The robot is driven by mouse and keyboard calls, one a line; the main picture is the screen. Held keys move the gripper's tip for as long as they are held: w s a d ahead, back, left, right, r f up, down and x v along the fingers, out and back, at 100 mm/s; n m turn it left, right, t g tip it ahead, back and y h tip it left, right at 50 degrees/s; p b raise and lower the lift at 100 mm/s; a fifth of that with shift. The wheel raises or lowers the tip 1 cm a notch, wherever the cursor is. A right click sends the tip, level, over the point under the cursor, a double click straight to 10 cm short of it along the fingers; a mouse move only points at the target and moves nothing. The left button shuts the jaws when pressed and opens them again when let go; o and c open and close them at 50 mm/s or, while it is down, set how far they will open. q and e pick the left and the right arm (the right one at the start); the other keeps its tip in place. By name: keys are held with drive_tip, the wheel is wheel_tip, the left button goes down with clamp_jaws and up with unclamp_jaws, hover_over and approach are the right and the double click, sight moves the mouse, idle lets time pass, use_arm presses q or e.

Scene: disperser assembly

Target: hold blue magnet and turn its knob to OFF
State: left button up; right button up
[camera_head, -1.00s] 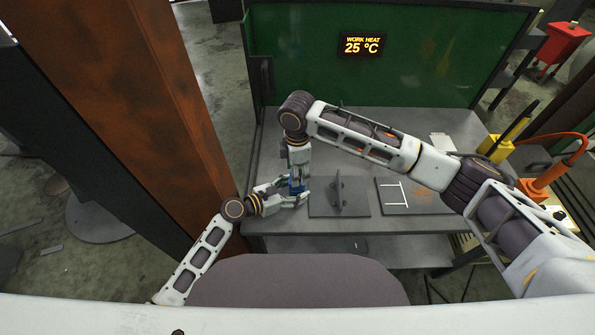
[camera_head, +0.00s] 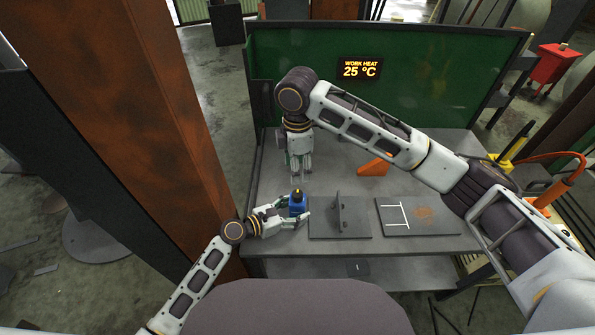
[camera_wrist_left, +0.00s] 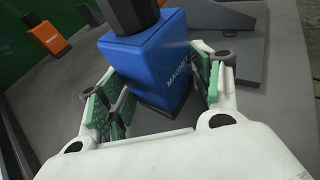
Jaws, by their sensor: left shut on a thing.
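The blue magnet (camera_head: 298,206) stands upright near the front left of the grey table. Its knob (camera_head: 298,191) is on top, dark with a yellowish part. My left gripper (camera_head: 293,217) is shut on the magnet, coming in from the left. In the left wrist view, the blue magnet (camera_wrist_left: 155,65) sits between the green finger pads, with lettering on one face. Its black knob (camera_wrist_left: 135,14) is cut off at the top edge. My right gripper (camera_head: 299,172) points down just behind and above the knob, apart from it; its finger opening is unclear.
A grey plate with an upright bracket (camera_head: 339,218) lies right of the magnet. A marked plate (camera_head: 420,217) lies further right. An orange piece (camera_head: 373,168) lies behind them, partly under my right arm. A green panel (camera_head: 430,65) with a temperature display (camera_head: 359,69) closes the back.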

idle(0.3)
use_arm(q)
drive_tip(key=o, duration=1.5)
drive_tip(key=shift+c, duration=0.2)
drive_tip(key=shift+s+a, duration=0.1)
drive_tip(key=shift+a, duration=0.05)
drive_tip(key=shift+v, duration=5.85)
